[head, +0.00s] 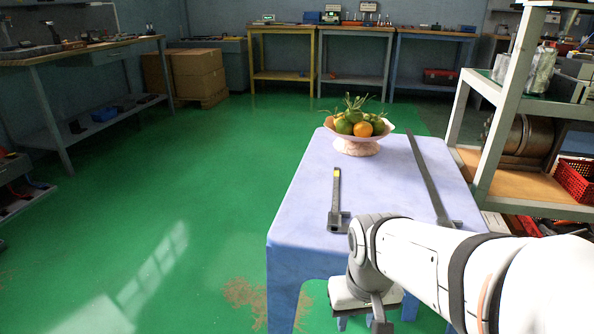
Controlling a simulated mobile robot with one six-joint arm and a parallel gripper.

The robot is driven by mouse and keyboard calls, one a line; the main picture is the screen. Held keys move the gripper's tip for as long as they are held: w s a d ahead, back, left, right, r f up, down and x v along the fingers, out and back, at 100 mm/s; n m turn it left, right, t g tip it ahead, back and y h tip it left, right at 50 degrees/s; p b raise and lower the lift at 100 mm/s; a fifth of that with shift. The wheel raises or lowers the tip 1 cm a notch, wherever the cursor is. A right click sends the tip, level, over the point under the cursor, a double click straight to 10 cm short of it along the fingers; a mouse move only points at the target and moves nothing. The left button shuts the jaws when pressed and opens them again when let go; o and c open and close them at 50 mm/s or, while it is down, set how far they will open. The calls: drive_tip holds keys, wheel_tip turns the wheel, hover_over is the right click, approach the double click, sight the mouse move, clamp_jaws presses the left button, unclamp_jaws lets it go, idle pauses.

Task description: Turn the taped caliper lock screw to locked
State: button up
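A grey caliper (336,199) with a yellow patch, which looks like tape, at its far end lies on the pale blue table (300,205). Its jaws point toward the near edge. A longer dark caliper-like bar (428,178) without visible tape lies along the table's right side. The lock screw is too small to make out on either. My arm reaches in from the lower right over the table's near edge. My gripper (380,322) hangs low at the bottom of the picture, partly cut off, nearer than the taped caliper and apart from it. Its opening cannot be seen.
A footed fruit bowl (357,146) with green and orange fruit stands at the table's far end. A shelf rack (511,105) with a red crate (574,181) stands close on the right. Green floor is open on the left. Workbenches line the back wall.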

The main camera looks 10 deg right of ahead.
drive_tip(key=shift+d, duration=0.15)
drive_tip(key=w+r+n+p, duration=0.4)
drive_tip(key=w+n+p, duration=0.1)
drive_tip(key=w, duration=0.4)
drive_tip(key=w+r+n+p, duration=0.4)
drive_tip(key=w+p, duration=0.3)
drive_tip(key=w, duration=0.2)
drive_tip(key=w+d+r+n+g+p, duration=0.1)
drive_tip(key=w+r+n+p, duration=0.3)
drive_tip(key=w, duration=0.6)
drive_tip(key=shift+w+r+n+p, duration=0.1)
drive_tip(key=shift+r+n+p, duration=0.15)
drive_tip(key=shift+n+p, duration=0.85)
drive_tip(key=shift+w+f, duration=0.15)
drive_tip(key=shift+f, duration=0.2)
wheel_tip(320, 180, down, 7)
drive_tip(key=shift+f+b, duration=0.1)
drive_tip(key=shift+b, duration=0.95)
